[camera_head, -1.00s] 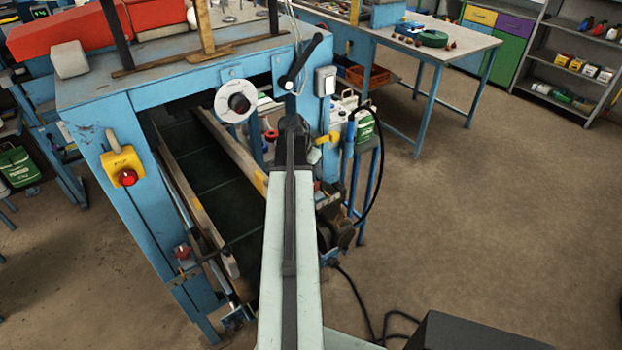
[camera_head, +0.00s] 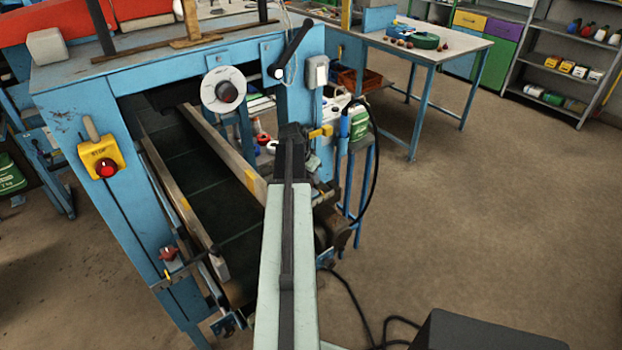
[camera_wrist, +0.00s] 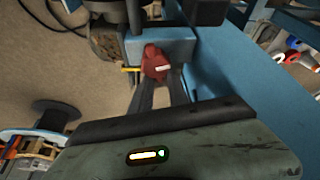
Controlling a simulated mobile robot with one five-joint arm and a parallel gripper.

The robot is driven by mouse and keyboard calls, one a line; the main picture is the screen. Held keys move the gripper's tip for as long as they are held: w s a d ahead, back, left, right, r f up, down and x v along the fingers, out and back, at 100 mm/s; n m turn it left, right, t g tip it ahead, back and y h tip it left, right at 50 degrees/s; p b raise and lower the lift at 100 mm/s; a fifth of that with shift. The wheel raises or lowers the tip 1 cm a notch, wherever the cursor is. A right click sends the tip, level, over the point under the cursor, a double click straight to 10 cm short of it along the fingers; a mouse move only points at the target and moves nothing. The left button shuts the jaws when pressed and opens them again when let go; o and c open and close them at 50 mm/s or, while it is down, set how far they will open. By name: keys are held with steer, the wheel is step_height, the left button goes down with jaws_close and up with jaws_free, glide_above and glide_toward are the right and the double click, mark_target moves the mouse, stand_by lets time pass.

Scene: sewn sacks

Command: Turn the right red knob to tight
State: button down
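The right red knob (camera_wrist: 152,60) shows in the wrist view on a blue bracket (camera_wrist: 178,45). A white mark on its face points right, and a yellow marker (camera_wrist: 130,69) sticks out on its left side. My gripper (camera_wrist: 158,85) has its two dark fingers apart, pointing at the knob, with the knob at or just beyond the tips. I cannot tell whether they touch it. In the head view my arm hides this knob. The left red knob (camera_head: 168,254) sits low on the machine's near left leg.
The blue machine frame (camera_head: 115,195) holds a dark belt (camera_head: 190,170) between rails. A yellow stop box (camera_head: 101,157) is on its left post, and a white dial (camera_head: 223,90) and black crank (camera_head: 293,48) are above. Open floor (camera_head: 480,220) lies to the right; a cable (camera_head: 350,300) crosses it.

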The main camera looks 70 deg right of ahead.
steer(key=shift+a, duration=0.1)
steer(key=shift+s+a+m+g+y, duration=0.15)
steer(key=shift+m+g+y, duration=0.2)
steer(key=shift+m, duration=0.95)
steer(key=c, duration=1.5)
jaws_free()
steer(key=shift+o, duration=0.2)
